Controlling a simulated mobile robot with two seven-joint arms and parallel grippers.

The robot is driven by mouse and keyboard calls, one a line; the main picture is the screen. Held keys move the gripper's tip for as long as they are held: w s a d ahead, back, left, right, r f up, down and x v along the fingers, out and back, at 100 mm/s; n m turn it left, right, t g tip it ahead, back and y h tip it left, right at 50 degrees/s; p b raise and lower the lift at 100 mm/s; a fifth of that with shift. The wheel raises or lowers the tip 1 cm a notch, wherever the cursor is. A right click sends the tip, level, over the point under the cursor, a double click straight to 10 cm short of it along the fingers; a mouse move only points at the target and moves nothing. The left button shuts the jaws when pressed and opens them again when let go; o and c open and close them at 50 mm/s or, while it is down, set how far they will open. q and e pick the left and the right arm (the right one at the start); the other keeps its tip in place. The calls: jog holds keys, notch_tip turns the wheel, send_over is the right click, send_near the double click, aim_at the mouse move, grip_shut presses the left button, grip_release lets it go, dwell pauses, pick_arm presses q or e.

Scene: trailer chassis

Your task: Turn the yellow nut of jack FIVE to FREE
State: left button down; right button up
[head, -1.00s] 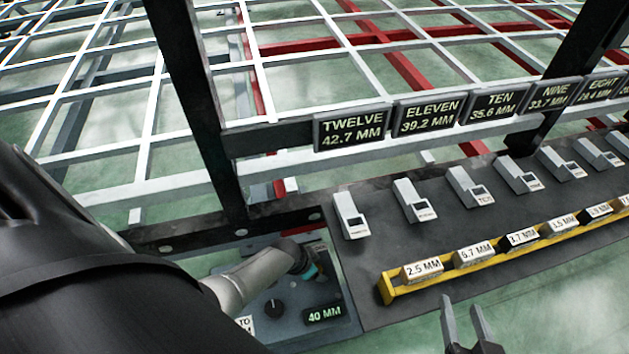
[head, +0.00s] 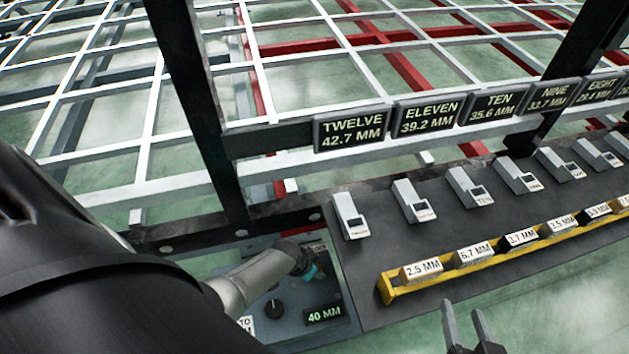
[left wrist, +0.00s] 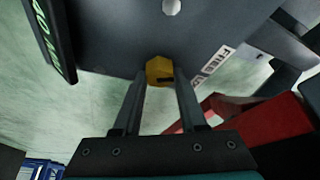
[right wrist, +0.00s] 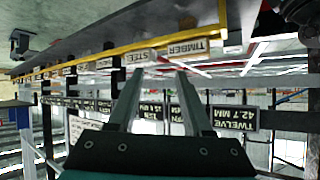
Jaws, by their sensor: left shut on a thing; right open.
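The yellow nut (left wrist: 158,70) shows in the left wrist view at the edge of a dark panel. A dark slot or mark shows on its lower side. My left gripper (left wrist: 161,82) is shut on it, with one finger on each side. A white label reading FREE (left wrist: 212,62) is right of the nut on the panel. In the head view my left gripper (head: 312,270) is over the small panel, and the nut is hidden there. My right gripper (head: 466,318) is open and empty at the bottom of the head view. The jack's number is not readable.
The small panel has a black knob (head: 274,308) and a 40 MM display (head: 324,314). A yellow rack (head: 392,290) of labelled blocks lies to its right. Signs from TWELVE (head: 352,128) to EIGHT hang on a dark rail. Dark posts rise at the frame.

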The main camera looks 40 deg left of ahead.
pick_arm(q)
jog(key=shift+n+y+p, duration=0.4)
jog(key=shift+n+p, duration=0.25)
jog(key=shift+n, duration=0.25)
jog(key=shift+d+n+y+p, duration=0.1)
jog(key=shift+n+y+p, duration=0.35)
jog(key=shift+n, duration=0.65)
pick_arm(e)
jog(key=shift+s+d+g+h, duration=0.4)
jog(key=shift+s+d+g, duration=0.1)
jog(key=shift+d+g, duration=0.3)
jog(key=shift+s+d+g+h, duration=0.4)
jog(key=shift+s+d+g, duration=0.2)
jog(key=shift+d, duration=0.25)
jog(key=shift+s+d+g+h, duration=0.45)
jog(key=shift+d+g, duration=0.25)
jog(key=shift+d, duration=0.15)
pick_arm(q)
jog(key=shift+c, duration=2.3)
grip_release()
pick_arm(e)
jog(key=shift+f, duration=0.1)
